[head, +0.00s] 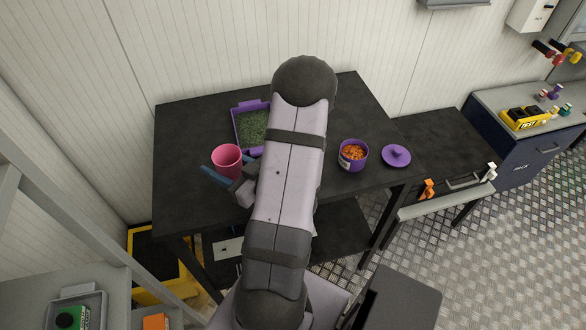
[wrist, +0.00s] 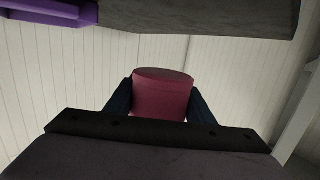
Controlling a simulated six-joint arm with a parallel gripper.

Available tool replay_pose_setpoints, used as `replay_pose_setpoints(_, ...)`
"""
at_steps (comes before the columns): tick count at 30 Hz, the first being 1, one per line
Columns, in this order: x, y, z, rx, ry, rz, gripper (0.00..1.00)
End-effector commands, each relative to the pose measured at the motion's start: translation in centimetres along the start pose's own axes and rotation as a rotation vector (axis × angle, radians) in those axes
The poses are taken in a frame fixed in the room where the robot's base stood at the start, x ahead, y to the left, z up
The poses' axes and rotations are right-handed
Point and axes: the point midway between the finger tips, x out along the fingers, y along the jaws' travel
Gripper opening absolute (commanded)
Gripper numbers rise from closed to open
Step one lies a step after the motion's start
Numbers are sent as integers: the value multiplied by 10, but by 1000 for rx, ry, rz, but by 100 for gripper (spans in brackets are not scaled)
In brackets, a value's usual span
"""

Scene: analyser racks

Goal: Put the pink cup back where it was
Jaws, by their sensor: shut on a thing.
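The pink cup (head: 227,158) is at the left front of the black table in the head view, its open top facing up toward the camera. My gripper (head: 222,175) is shut on it, with a blue finger on either side. In the wrist view the pink cup (wrist: 162,95) sits between the two dark blue fingers of my gripper (wrist: 160,105). I cannot tell from these views whether the cup touches the table. My arm hides part of the table's middle.
A purple tray (head: 239,133) of green bits lies behind the cup, partly hidden by my arm. A purple tub (head: 353,164) of orange pieces and its purple lid (head: 396,155) are to the right. The black table (head: 185,125) is bare at its left and back left.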

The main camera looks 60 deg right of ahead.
Motion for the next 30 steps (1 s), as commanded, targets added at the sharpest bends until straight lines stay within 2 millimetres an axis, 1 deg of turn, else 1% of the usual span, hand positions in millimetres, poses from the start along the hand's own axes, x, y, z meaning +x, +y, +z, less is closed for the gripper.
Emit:
replay_pose_setpoints(1,-10,25,-6,2,3,64,25)
replay_pose_setpoints(3,-25,55,-14,14,3,145,25)
replay_pose_setpoints(6,-47,94,-24,33,3,260,25)
replay_pose_setpoints(9,-68,128,-33,53,3,368,25)
replay_pose_setpoints(12,-82,155,-39,72,3,469,25)
replay_pose_setpoints(13,-85,162,-38,79,3,498,25)
replay_pose_setpoints(15,-91,174,-29,92,0,556,25)
replay_pose_setpoints(18,-99,186,-20,102,0,621,25)
replay_pose_setpoints(21,-104,192,-14,108,1,664,25)
replay_pose_setpoints(25,-105,193,-8,110,1,685,25)
replay_pose_setpoints(30,-105,193,-7,110,1,688,25)
